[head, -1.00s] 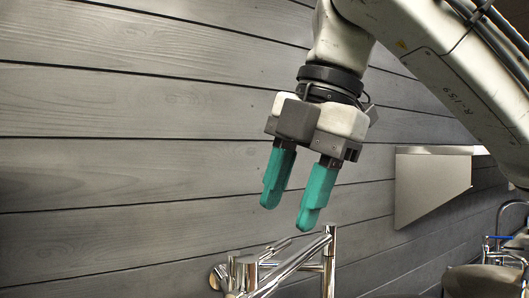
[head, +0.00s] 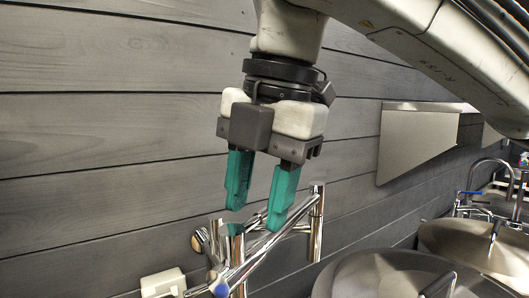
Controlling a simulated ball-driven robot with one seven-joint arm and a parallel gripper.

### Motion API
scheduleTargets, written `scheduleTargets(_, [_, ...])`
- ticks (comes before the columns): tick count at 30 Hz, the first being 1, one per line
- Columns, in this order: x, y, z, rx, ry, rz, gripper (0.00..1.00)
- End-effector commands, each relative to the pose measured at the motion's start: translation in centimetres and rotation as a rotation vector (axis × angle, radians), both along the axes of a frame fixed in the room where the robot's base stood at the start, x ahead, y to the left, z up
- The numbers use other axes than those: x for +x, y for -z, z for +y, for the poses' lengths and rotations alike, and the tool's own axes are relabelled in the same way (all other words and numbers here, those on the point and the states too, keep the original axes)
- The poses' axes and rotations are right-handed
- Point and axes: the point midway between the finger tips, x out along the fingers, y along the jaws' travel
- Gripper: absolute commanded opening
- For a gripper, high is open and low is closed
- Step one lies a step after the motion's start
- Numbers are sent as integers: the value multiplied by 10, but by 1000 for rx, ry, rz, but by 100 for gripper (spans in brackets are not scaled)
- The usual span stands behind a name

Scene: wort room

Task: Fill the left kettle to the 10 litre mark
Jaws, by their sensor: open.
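My gripper (head: 257,215), with two green fingers, is open and empty, pointing down. It appears directly over or in front of the chrome tap pipes (head: 272,246) at the lower middle; I cannot tell whether the fingers touch them. A round blue-tipped part (head: 218,286) shows low on the tap, cut by the bottom edge. A round steel lid (head: 370,276), seemingly on the left kettle, lies right of the tap; the kettle's body is out of view. No water and no litre mark are visible.
A second round lid (head: 480,245) stands farther back on the right, with a curved chrome spout (head: 489,162) behind it. A white block (head: 162,283) sits lower left of the tap. A steel wall hood (head: 415,145) hangs on the grey plank wall.

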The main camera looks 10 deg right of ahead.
Motion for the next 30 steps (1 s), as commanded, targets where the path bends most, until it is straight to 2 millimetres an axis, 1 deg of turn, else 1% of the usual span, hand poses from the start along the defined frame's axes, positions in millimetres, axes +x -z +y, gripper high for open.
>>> scheduleTargets(3, [1,10,1,-1,0,-1,44])
scheduleTargets(6, [2,15,2,1,0,-1,44])
scheduleTargets(15, [2,16,2,1,0,-1,44])
scheduleTargets(27, [2,16,3,1,0,-1,6])
scheduleTargets(29, [2,16,3,1,0,-1,0])
scheduleTargets(30, [2,16,3,1,0,-1,0])
